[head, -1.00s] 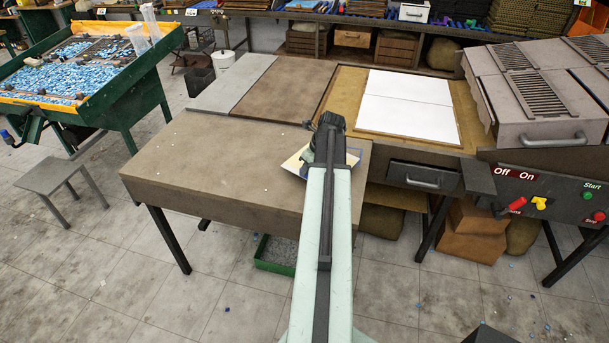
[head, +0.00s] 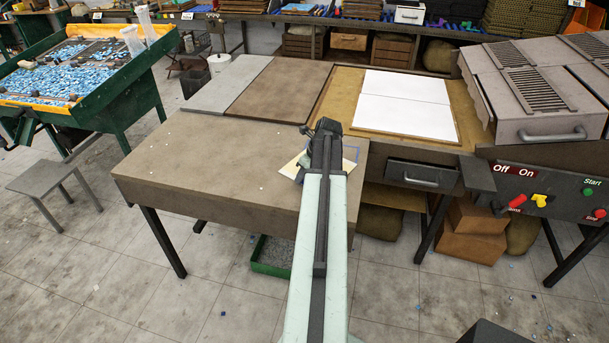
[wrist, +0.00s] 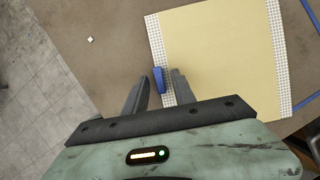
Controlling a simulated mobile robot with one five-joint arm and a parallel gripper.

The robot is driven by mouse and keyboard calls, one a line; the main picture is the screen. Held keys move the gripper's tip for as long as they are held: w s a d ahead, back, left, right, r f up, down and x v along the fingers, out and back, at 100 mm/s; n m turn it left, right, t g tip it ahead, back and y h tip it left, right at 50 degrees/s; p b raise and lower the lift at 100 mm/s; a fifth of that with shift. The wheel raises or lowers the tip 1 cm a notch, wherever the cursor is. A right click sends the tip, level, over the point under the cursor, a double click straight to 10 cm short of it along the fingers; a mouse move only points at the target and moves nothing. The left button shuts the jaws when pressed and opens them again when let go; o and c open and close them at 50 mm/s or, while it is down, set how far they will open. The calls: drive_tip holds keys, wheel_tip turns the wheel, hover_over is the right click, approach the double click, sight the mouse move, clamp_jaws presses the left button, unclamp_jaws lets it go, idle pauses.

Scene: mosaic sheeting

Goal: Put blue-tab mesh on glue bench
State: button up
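The blue-tab mesh is a cream sheet (wrist: 215,62) with strips of small white tiles along two edges; part of it also shows beside my arm in the head view (head: 291,168). It lies on the brown front table (head: 210,165), near its right end. Its blue tab (wrist: 159,80) stands at the left edge in the wrist view. My gripper (wrist: 161,80) is open, with its fingers apart on either side of the tab; I cannot tell whether either touches it. In the head view my gripper (head: 325,130) hides much of the mesh. Which surface is the glue bench is not labelled.
Blue lines (head: 351,153) mark the tabletop around the mesh. White sheets (head: 406,103) lie on the adjoining bench, left of a machine with red, yellow and green controls (head: 540,201). Small white tiles dot the front table, which is otherwise clear. A grey stool (head: 55,175) stands left.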

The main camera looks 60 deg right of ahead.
drive_tip(key=shift+r, duration=0.1)
drive_tip(key=shift+r+p, duration=0.35)
drive_tip(key=shift+p, duration=0.1)
drive_tip(key=p+v, duration=1)
drive_tip(key=v, duration=0.1)
drive_tip(key=shift+s+r, duration=0.15)
drive_tip(key=shift+r, duration=0.05)
